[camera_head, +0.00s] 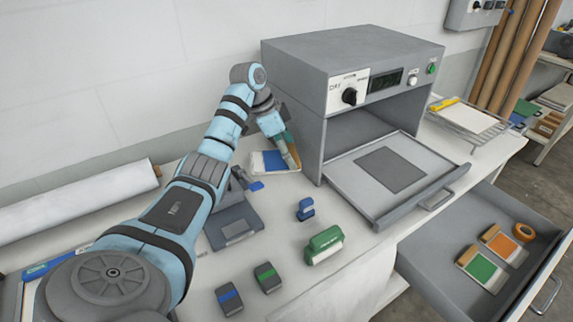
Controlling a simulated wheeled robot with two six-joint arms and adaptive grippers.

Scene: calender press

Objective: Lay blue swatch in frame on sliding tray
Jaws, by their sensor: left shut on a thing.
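My left gripper (290,160) reaches down beside the press's left side, shut on the blue swatch (271,159). The swatch has a blue patch with pale edges and is low over the bench; whether it touches the bench is hard to tell. The fingers hide part of its right edge. The sliding tray (427,166) is pulled out of the press. A dark grey rectangle, seemingly the frame (391,170), lies in its middle, with nothing on it. My right gripper is not in view.
The grey press (346,52) stands right of my gripper, its side wall close by. An open drawer (440,262) holds green and orange swatches and a tape roll. A wire rack (468,125) stands behind right.

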